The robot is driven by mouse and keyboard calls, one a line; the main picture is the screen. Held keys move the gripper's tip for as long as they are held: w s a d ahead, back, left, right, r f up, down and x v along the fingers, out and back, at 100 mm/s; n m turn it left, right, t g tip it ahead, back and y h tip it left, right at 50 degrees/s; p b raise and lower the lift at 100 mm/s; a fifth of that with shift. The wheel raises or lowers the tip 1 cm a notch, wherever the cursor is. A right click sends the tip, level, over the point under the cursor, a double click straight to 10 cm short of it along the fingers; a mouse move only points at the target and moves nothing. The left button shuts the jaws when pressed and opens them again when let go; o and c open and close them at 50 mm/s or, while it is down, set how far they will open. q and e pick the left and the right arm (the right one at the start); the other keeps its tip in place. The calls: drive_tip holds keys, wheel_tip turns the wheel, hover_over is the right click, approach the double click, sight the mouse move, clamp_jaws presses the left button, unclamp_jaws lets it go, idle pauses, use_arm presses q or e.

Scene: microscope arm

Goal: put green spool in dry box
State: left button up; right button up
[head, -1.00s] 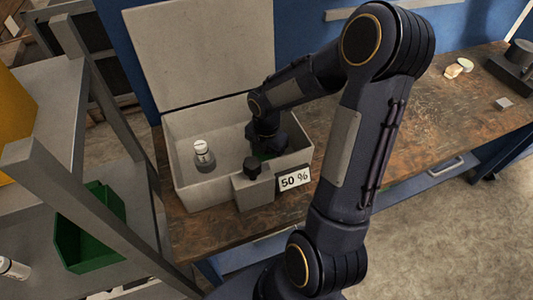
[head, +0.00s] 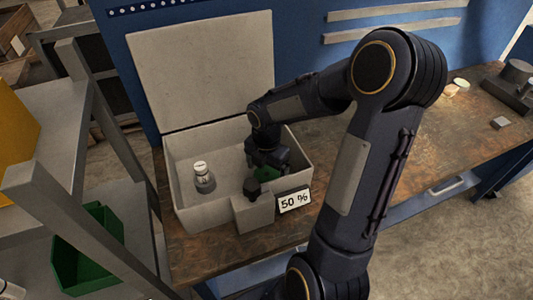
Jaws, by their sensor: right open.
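The dry box (head: 223,208) is a pale grey open box on the workbench, with its lid (head: 205,70) raised at the back. The green spool (head: 267,173) is inside it at the right, partly hidden by my right gripper and the front wall. My right gripper (head: 266,166) is inside the box, open, right above or around the spool; I cannot tell whether it touches it. My left gripper is not in view.
A white-capped container (head: 203,177) stands in the box's left part. A shelf rack with a green bin (head: 90,250) stands at left. The bench is mostly clear at right.

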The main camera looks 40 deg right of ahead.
sight(266, 174)
wheel_tip(266, 174, up, 9)
idle(0.3)
idle(0.5)
